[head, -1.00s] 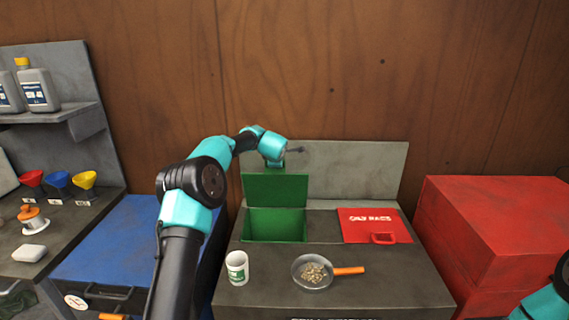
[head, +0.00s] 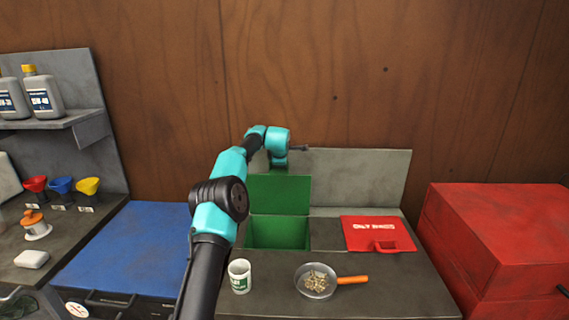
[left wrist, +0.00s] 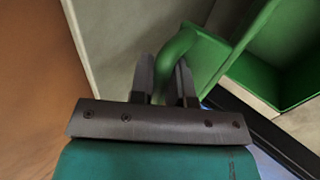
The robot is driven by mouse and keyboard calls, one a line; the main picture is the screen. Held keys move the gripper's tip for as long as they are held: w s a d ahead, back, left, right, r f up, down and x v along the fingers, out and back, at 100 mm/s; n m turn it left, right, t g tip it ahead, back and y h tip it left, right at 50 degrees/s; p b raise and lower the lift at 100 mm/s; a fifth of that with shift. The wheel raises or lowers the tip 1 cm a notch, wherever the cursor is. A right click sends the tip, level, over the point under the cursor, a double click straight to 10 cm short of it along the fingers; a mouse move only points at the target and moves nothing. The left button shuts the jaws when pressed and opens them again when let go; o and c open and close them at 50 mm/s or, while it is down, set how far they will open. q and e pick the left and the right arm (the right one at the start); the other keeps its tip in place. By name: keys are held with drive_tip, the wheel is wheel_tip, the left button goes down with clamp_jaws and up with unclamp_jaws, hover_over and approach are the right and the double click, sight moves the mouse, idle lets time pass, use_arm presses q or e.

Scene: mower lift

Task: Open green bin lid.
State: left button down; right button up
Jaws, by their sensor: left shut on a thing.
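The green bin lid (head: 279,194) stands raised, about upright, at the back of the open green bin (head: 278,233). The bin's inside shows in the head view. My left gripper (left wrist: 165,82) is shut on the lid's curved green handle (left wrist: 178,52) in the left wrist view. In the head view the left arm reaches over from the left, and its gripper is mostly hidden behind the top of the lid. My right gripper is not in view.
A red lid with lettering (head: 366,235) is shut to the right of the bin. A grey back panel (head: 370,180) rises close behind the lid.

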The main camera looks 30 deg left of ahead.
use_arm(q)
drive_tip(key=c, duration=1.1)
unclamp_jaws()
drive_tip(key=v, duration=1.7)
drive_tip(key=shift+s, duration=0.15)
drive_tip(key=shift+r, duration=0.1)
